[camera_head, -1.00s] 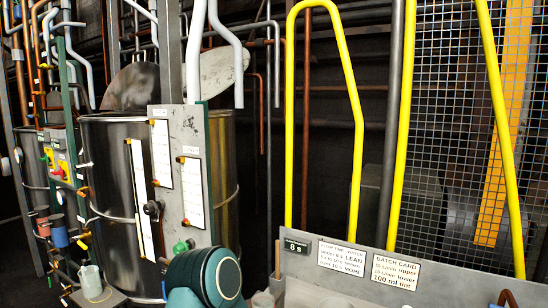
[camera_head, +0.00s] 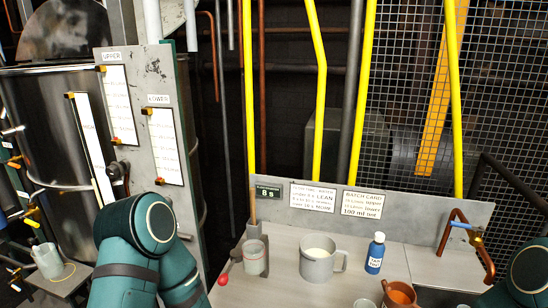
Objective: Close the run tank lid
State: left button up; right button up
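A large steel tank (camera_head: 50,110) stands at the left, partly behind a grey gauge panel. A grey rounded lid (camera_head: 62,30) stands raised above its back edge, so the tank appears open. No label naming it the run tank is readable. My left arm shows as teal links at the lower left, in front of the panel. A piece of my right arm shows at the lower right edge. Neither gripper is in the picture.
The grey panel (camera_head: 142,65) carries gauges marked upper and lower. A bench (camera_head: 290,290) at the front holds a handled jug (camera_head: 318,266), a blue bottle (camera_head: 375,254), a clear cup (camera_head: 255,258) and an orange-brown pot (camera_head: 398,294). Yellow rails (camera_head: 249,90) and wire mesh stand behind.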

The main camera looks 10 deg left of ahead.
aim_at(57, 29)
jog(key=j, duration=2.4)
jog(key=j+z, duration=0.1)
jog(key=j, duration=2.3)
jog(key=k, duration=0.05)
